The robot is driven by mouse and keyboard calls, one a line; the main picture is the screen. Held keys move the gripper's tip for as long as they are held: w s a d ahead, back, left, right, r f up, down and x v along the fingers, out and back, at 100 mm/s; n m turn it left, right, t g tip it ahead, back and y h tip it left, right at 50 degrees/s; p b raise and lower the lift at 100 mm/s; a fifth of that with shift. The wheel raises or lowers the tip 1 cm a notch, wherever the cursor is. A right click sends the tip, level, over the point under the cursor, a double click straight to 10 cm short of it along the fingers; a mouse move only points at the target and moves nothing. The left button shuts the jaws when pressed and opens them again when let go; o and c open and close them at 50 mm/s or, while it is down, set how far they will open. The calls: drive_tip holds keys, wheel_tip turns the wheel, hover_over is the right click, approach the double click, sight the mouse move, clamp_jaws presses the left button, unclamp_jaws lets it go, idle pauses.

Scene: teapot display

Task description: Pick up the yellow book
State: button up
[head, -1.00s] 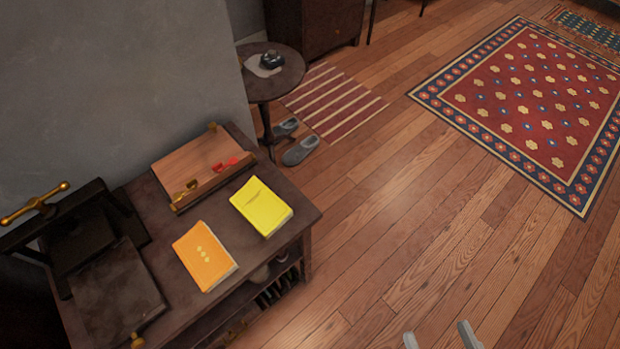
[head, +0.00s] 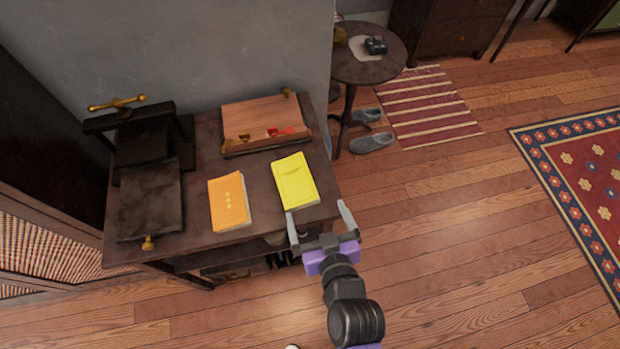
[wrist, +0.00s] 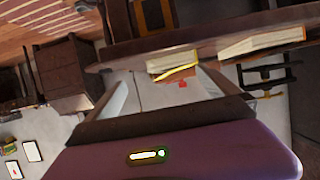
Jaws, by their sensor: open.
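The yellow book (head: 295,182) lies flat on the dark table (head: 190,232), near its right front corner in the head view. My gripper (head: 317,209) is open and empty, with its two fingers spread in front of the table's edge, close to the near end of the yellow book. In the wrist view, the yellow book (wrist: 174,70) appears edge-on beyond the fingers, roughly between them. I cannot tell from the frames whether a finger touches it.
An orange book (head: 229,202) lies just left of the yellow one. Behind them is a wooden board (head: 262,122) with brass fittings. A dark press (head: 150,170) stands at the left. A round side table (head: 372,66) and shoes (head: 370,143) are beyond.

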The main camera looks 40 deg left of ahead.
drive_tip(key=g, duration=0.1)
approach(295, 183)
drive_tip(key=shift+w+a+f+n, duration=0.4)
drive_tip(key=shift+w+a+f, duration=0.35)
drive_tip(key=shift+a+f, duration=0.25)
drive_tip(key=shift+r+p+x, duration=0.15)
drive_tip(key=shift+p+x, duration=0.05)
drive_tip(key=shift+x, duration=1.3)
drive_tip(key=shift+r+p+x, duration=0.15)
drive_tip(key=shift+p+x, duration=0.05)
drive_tip(key=shift+x, duration=1.35)
drive_tip(key=shift+w+y, duration=0.1)
drive_tip(key=shift+y, duration=0.2)
drive_tip(key=c, duration=1.5)
